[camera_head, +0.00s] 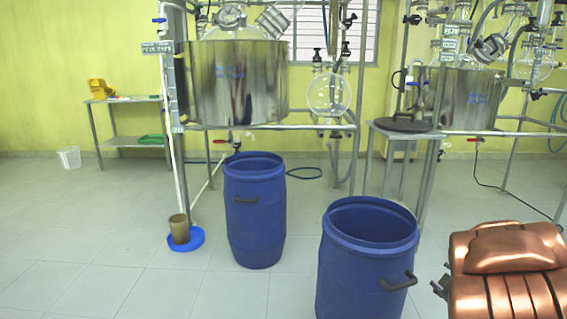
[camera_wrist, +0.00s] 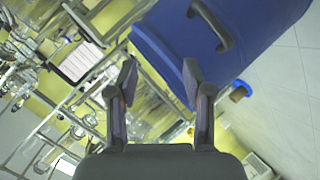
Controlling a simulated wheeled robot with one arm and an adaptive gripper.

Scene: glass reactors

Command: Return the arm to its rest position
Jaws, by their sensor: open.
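My gripper (camera_wrist: 160,82) is open and empty in the wrist view, its two dark fingers spread apart with nothing between them. A blue drum with a dark handle (camera_wrist: 215,40) lies beyond the fingertips in that tilted view; I cannot tell whether a finger touches it. In the head view, the front blue drum (camera_head: 368,262) stands open at lower right centre. A dark piece at the lower right there may be part of my gripper, but its jaws cannot be made out.
A second blue drum (camera_head: 254,210) stands beneath the left steel reactor vessel (camera_head: 238,85). A brown cup (camera_head: 179,229) stands on a blue disc (camera_head: 187,241) on the floor. Another reactor (camera_head: 465,98) is at right. A side table (camera_head: 125,99) stands far left. The left floor is mostly clear.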

